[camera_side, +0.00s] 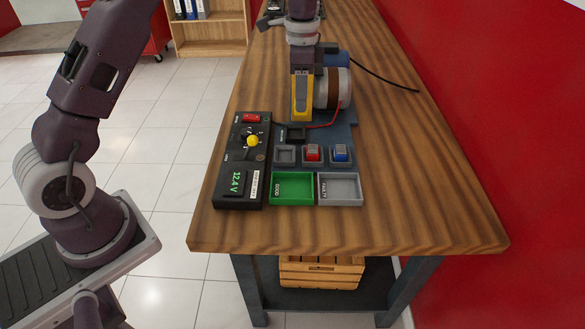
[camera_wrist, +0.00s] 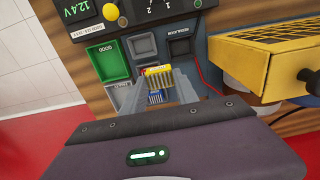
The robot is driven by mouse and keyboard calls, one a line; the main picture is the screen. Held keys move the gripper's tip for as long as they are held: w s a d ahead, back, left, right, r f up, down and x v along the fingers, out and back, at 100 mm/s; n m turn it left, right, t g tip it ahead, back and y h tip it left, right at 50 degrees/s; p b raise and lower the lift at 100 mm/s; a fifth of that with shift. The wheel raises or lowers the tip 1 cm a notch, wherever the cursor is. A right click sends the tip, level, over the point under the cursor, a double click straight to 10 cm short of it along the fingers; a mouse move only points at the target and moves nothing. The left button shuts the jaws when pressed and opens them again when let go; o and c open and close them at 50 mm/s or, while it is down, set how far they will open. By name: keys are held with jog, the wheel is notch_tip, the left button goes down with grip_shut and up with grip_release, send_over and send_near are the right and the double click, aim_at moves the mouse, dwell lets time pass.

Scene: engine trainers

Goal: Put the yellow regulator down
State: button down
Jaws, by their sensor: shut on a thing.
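My gripper (camera_side: 301,110) points down beside the generator in the side view, raised above the board. In the wrist view my gripper (camera_wrist: 158,84) is shut on the yellow regulator (camera_wrist: 157,71), a small block with a yellow top and grey fins. In the side view I cannot pick out the regulator from the finger and yellow mesh around it. A black socket (camera_side: 295,133) and a grey socket (camera_side: 285,155) look empty; they also show in the wrist view as the black socket (camera_wrist: 180,46) and the grey socket (camera_wrist: 142,46).
A red regulator (camera_side: 312,153) and a blue regulator (camera_side: 340,152) sit in neighbouring sockets. The green GOOD tray (camera_side: 292,203) and grey FAULTY tray (camera_side: 340,203) are empty. The meter panel (camera_side: 228,202) stands left. The generator (camera_side: 334,90) and yellow mesh box (camera_wrist: 270,58) stand close.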

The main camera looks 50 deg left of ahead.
jog(key=s+d+f, duration=0.3)
jog(key=s+d, duration=0.5)
jog(key=s, duration=0.2)
jog(key=f, duration=0.6)
jog(key=s+f, duration=0.1)
jog(key=f, duration=0.2)
jog(key=shift+d, duration=0.15)
jog(key=shift+w+f, duration=0.1)
jog(key=shift+f, duration=0.25)
jog(key=c, duration=1.4)
grip_release()
jog(key=shift+f, duration=0.15)
jog(key=shift+o, duration=1)
